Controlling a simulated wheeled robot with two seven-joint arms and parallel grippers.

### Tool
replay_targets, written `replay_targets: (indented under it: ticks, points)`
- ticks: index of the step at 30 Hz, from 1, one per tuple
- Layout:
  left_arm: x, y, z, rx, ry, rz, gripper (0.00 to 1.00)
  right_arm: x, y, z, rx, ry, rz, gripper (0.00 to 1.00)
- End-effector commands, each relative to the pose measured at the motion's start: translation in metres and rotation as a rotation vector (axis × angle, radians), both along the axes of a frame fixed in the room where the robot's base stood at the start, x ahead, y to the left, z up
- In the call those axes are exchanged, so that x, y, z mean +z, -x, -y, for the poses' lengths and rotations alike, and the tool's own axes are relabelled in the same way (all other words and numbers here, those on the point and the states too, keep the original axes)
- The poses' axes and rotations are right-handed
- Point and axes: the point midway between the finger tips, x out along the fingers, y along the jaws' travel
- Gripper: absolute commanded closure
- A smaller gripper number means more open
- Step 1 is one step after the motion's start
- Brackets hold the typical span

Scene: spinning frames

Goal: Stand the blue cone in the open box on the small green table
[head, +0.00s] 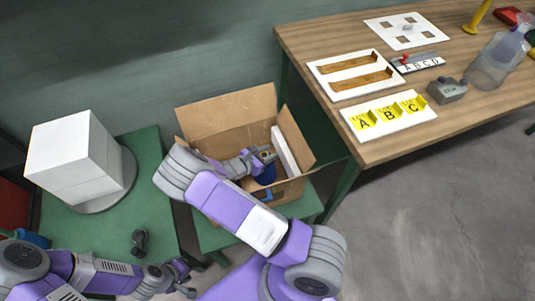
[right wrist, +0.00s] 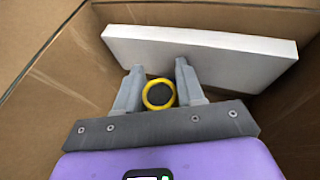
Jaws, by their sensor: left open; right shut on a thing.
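The open cardboard box (head: 293,190) stands on the small green table (head: 210,236), its flaps spread. My right gripper (head: 265,155) reaches down into the box and is shut on the blue cone (head: 266,174), which is mostly hidden by my arm and the box wall. In the right wrist view, a yellow ring with a dark centre at the top of the cone (right wrist: 158,94) sits between the fingertips (right wrist: 158,88). I cannot tell whether the cone touches the box floor. My left gripper (head: 186,280) is open and empty at the lower left, outside the box.
A white panel (head: 284,151) leans inside the box, also in the right wrist view (right wrist: 200,48). A wooden table (head: 460,110) with trays is at right.

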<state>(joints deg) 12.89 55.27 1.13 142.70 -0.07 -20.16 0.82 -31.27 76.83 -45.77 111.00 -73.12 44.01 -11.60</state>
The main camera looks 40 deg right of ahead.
Motion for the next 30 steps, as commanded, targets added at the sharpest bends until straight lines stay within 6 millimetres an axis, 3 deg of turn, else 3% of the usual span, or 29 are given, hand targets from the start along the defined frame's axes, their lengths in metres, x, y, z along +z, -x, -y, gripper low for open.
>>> replay_targets:
  ticks: [4,5,9,19,30]
  points:
    - [-0.002,0.0,0.0,0.0,0.0,0.0,0.57,-0.002,0.0,0.001,0.0,0.003,0.0,1.0]
    - [-0.001,0.0,0.0,0.0,0.0,0.0,0.57,-0.002,0.0,0.0,0.0,0.0,-0.001,0.57]
    - [-0.001,0.0,0.0,0.0,0.0,0.0,0.57,-0.002,0.0,0.0,0.0,0.0,-0.001,0.36]
    - [0.002,0.0,0.0,0.0,0.0,0.0,0.57,0.002,0.0,0.0,0.0,0.0,0.0,0.36]
    - [0.022,0.0,0.0,0.0,0.0,0.0,0.57,0.025,0.004,-0.053,0.002,-0.001,0.001,0.36]
